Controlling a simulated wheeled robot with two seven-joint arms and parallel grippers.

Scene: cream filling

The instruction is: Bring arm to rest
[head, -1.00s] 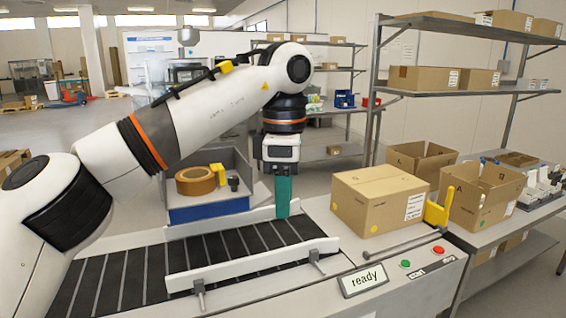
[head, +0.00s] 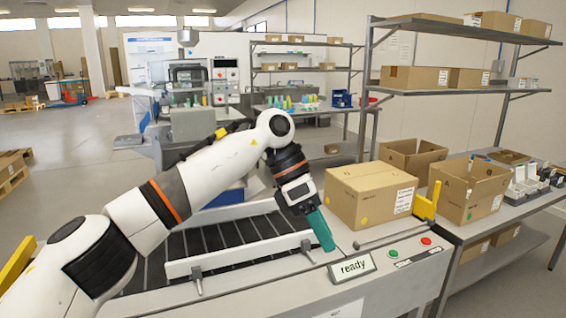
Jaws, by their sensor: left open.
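My left arm comes in from the left in the head view and reaches over the conveyor. My left gripper (head: 321,231), with teal fingers, points down and slightly right, tilted. It is open, with nothing seen in it. It is near the conveyor's right end, just left of the closed cardboard box (head: 368,195) and above the "ready" sign (head: 352,267); whether it touches anything is unclear. My right gripper is not in view.
The conveyor (head: 225,240) has low white side rails (head: 240,254). Green (head: 393,254) and red (head: 426,241) buttons sit right of the sign. Open cardboard boxes (head: 468,190) stand on the right bench, below a shelf rack (head: 455,92).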

